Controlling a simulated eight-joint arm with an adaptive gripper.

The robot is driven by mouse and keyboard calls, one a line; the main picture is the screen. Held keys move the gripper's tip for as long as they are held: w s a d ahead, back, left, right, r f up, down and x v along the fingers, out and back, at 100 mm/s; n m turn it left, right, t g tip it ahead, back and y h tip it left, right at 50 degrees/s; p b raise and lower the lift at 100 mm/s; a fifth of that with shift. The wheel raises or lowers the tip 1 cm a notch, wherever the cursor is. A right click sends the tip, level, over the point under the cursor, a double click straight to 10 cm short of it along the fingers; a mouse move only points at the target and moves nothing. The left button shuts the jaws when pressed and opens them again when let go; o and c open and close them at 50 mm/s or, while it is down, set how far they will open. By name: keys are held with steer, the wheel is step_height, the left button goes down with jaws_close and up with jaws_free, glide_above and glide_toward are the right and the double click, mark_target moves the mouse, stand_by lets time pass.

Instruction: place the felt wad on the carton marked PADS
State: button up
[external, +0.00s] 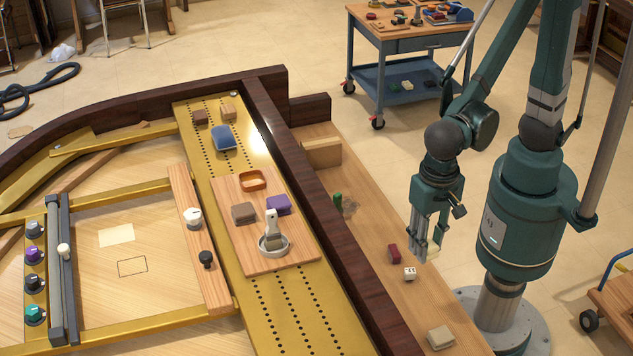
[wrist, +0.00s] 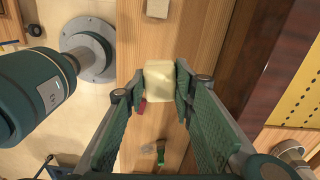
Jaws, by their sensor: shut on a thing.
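My gripper (external: 420,250) hangs above the wooden side ledge, beside my base. In the wrist view my gripper (wrist: 160,88) is shut on a pale cream block (wrist: 159,80), which sits between the fingertips. No PADS marking is readable in either view. A tan box (external: 322,152) stands at the far end of the ledge, and a beige block (external: 440,337) lies at its near end.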

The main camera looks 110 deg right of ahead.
step_height(320, 180, up, 8)
steer(key=shift+w+d+f, duration=0.1)
steer(key=shift+d+f, duration=0.05)
steer(key=shift+f, duration=0.1)
steer(key=w+d+m+p, duration=0.1)
steer(key=w+d+m, duration=0.25)
steer(key=d, duration=0.55)
steer(key=w+d+m, duration=0.2)
steer(key=w+d, duration=0.3)
steer(key=d, duration=0.4)
steer(key=m+p, duration=0.4)
steer(key=m, duration=1)
glide_above(321, 144)
step_height(321, 144, down, 11)
steer(key=shift+f, duration=0.1)
steer(key=shift+f+b, duration=0.55)
steer(key=shift+f, duration=2.6)
